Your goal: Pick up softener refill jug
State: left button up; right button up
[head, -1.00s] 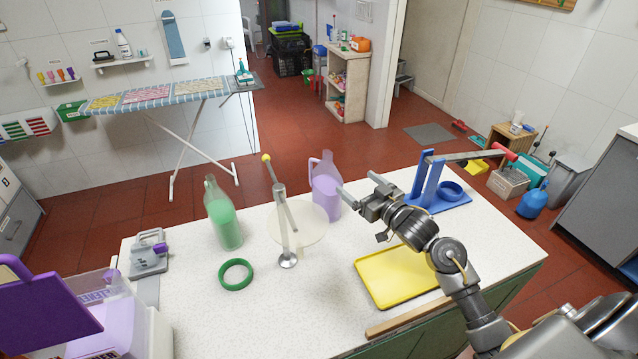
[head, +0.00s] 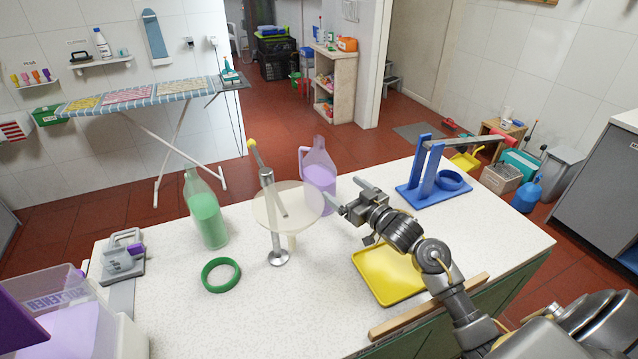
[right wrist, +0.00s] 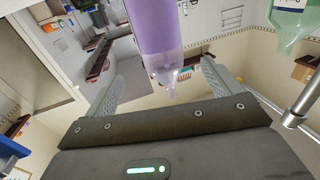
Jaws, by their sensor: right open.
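The softener refill jug, a see-through jug with purple liquid (head: 320,183), stands upright near the back edge of the white worktop, just behind and right of a round translucent disc. My right gripper (head: 345,190) is open, to the right of the jug's lower part, with its fingers pointing left towards it. In the right wrist view the purple jug (right wrist: 160,35) appears upside down in line with the gap between the two spread fingers. I cannot tell whether a finger touches it. My left gripper is not in view.
A stand with the translucent disc (head: 268,208) is close left of the jug. A green jug (head: 208,222), green ring (head: 221,275) and softener container (head: 65,305) are further left. A yellow tray (head: 388,275) and blue stand (head: 433,190) are on the right.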

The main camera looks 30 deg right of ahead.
aim_at(332, 179)
jog(key=w, duration=0.2)
jog(key=w+a, duration=0.1)
jog(key=w, duration=0.1)
jog(key=shift+w+p, duration=0.35)
jog(key=shift+p, duration=0.05)
jog(key=shift+w+a+r+p, duration=0.15)
jog(key=shift+w+r+p, duration=0.1)
jog(key=shift+w+p, duration=0.15)
jog(key=w, duration=0.1)
jog(key=w+a+p, duration=0.1)
jog(key=w, duration=0.1)
jog(key=shift+w+f, duration=0.15)
jog(key=shift+w, duration=0.1)
jog(key=shift+w+f, duration=0.1)
jog(key=shift+w, duration=0.3)
jog(key=shift+s, duration=0.1)
